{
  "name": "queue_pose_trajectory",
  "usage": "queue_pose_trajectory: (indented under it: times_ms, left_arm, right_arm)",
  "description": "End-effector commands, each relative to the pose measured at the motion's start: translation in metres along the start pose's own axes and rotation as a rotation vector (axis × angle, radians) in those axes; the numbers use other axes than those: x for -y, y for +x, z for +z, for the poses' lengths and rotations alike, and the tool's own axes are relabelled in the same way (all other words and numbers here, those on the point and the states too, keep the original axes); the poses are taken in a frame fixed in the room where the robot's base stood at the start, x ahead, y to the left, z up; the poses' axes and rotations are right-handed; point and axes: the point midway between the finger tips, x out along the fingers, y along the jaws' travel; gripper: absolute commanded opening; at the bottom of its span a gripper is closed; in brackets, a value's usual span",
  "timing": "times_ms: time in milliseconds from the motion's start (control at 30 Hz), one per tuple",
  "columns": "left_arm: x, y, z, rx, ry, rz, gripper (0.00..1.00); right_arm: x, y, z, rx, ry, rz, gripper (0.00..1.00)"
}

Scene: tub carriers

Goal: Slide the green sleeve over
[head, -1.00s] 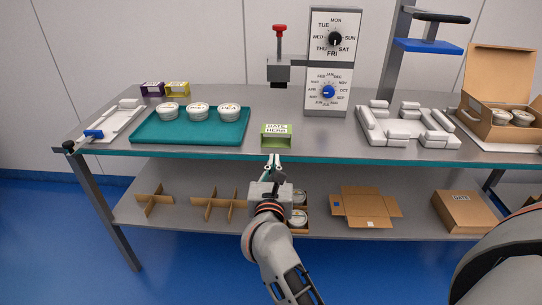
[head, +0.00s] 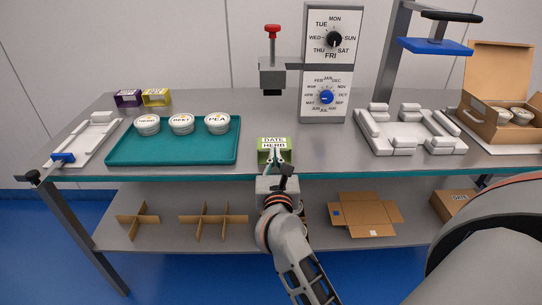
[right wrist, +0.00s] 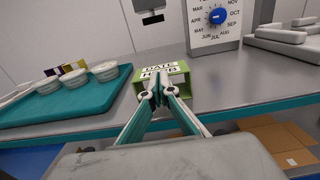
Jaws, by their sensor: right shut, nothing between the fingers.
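The green sleeve (head: 273,146) is a small open-ended band labelled DATE and HERB. It sits near the front edge of the table, right of the teal tray. It also shows in the right wrist view (right wrist: 176,72). My right gripper (head: 276,158) is shut and empty, with its fingertips at the near side of the sleeve; it also shows in the right wrist view (right wrist: 160,88). Whether the fingertips touch the sleeve I cannot tell. Several white lidded tubs (head: 181,124) stand in a row on the teal tray (head: 172,152). My left gripper is not in view.
Purple (head: 127,98) and yellow (head: 156,97) sleeves stand at the back left. A dial panel (head: 327,75) and a red-knobbed press (head: 272,65) stand behind. A white fixture (head: 408,130) and an open carton (head: 497,115) are at right. Bare table lies around the green sleeve.

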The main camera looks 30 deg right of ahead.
Motion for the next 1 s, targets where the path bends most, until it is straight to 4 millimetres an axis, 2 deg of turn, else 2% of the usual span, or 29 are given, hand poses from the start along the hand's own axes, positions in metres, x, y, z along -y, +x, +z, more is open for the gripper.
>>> queue_pose_trajectory:
  times_ms: [367,467,733,833,1000]
  left_arm:
    - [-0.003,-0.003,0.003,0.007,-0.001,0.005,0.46]
    - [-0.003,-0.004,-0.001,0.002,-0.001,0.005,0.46]
    - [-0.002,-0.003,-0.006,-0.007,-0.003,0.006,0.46]
    - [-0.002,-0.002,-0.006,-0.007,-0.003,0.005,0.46]
    - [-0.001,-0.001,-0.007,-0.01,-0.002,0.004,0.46]
  right_arm:
    - [-0.001,0.005,0.001,0.001,-0.001,0.001,0.0]
    - [-0.001,0.021,0.003,0.005,-0.002,0.003,0.0]
    - [-0.001,0.085,0.001,0.003,-0.002,0.001,0.0]
    - [-0.001,0.099,0.0,0.001,-0.001,0.001,0.0]
    - [0.0,0.105,0.0,0.0,0.001,0.001,0.0]
